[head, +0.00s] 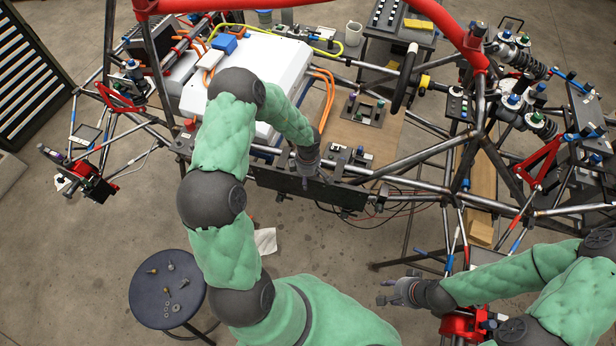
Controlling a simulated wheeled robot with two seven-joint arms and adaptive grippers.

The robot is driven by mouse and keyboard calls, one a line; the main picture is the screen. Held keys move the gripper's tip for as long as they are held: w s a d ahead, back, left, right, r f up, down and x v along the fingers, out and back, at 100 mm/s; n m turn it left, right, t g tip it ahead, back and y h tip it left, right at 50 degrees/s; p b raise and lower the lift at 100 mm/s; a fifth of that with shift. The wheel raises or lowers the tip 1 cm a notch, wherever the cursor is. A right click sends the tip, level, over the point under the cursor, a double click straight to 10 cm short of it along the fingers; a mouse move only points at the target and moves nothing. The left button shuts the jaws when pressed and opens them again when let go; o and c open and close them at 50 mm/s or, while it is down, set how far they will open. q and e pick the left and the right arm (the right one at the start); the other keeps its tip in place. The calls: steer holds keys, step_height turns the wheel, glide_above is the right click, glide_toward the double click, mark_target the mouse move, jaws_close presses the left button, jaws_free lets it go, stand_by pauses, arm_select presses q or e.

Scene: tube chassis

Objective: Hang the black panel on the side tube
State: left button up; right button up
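The black panel (335,194) is a flat dark plate just below the side tube (403,183) of the chassis, near the middle of the head view. Its upper edge runs close along the tube; whether it hangs on it or is only held there I cannot tell. My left gripper (304,184) points down at the panel's upper edge and overlaps it. Its fingertips are small and dark against the panel, so its grip is unclear. My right gripper (383,291) is apart from the panel, low and to the right, with its fingers spread and nothing between them.
A round dark stool (150,304) with several small bolts and washers stands at the lower left. A large white box (275,75) sits inside the chassis. Red tubes (440,20) cross above. Cables hang below the panel's right end. A white cloth (265,241) lies on the floor.

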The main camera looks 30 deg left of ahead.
arm_select(q)
step_height(320, 180, up, 12)
steer(key=shift+s, duration=0.15)
stand_by(0.5)
